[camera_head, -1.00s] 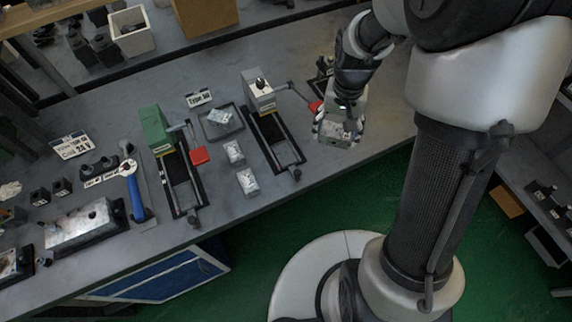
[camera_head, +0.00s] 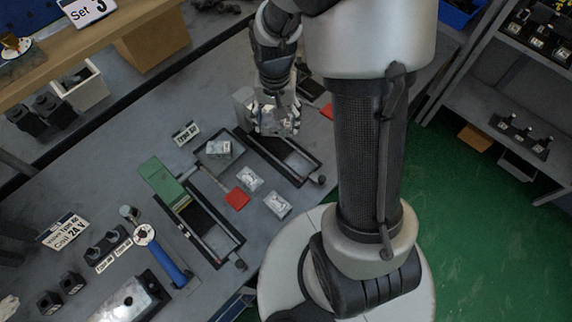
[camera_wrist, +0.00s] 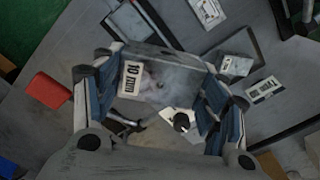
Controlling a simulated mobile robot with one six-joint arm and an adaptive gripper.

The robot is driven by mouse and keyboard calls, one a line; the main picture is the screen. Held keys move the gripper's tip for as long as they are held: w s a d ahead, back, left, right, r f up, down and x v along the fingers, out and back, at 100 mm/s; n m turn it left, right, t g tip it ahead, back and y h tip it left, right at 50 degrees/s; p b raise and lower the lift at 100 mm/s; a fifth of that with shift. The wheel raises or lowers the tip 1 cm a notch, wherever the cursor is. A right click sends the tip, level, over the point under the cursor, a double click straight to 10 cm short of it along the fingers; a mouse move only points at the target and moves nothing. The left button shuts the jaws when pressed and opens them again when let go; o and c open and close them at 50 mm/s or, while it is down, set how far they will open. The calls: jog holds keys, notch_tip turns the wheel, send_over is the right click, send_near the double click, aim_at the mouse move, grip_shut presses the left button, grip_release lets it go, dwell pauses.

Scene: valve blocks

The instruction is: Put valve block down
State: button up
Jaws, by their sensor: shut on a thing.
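My gripper (camera_head: 277,122) is shut on a grey metal valve block (camera_wrist: 163,80), seen between its fingers in the wrist view. The fingers hide the block's sides. In the head view the gripper is over the upper end of the right-hand black-railed clamp fixture (camera_head: 290,165), beside its pale grey body (camera_head: 243,98). A "10 mm" label (camera_wrist: 132,77) shows between the fingers. I cannot tell whether the held block touches the fixture. Other silver valve blocks lie to the left, one in a grey tray (camera_head: 207,164) and two (camera_head: 249,179) (camera_head: 277,204) on the bench.
A red handle (camera_wrist: 50,93) is beside the gripper in the wrist view. A blue-handled tool (camera_head: 165,258) and label cards (camera_head: 63,232) lie further left.

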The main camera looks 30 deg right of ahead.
jog(key=s+d+m, duration=0.4)
jog(key=d+m, duration=0.2)
jog(key=m, duration=0.2)
jog(key=b, duration=0.3)
send_over(300, 164)
notch_tip(300, 164, down, 14)
jog(key=shift+a+r, duration=0.1)
jog(key=shift+f+b, duration=0.85)
jog(key=shift+f, duration=1.75)
jog(key=shift+f, duration=0.1)
jog(key=shift+f, duration=0.15)
jog(key=o, duration=1.4)
jog(key=shift+c, duration=0.2)
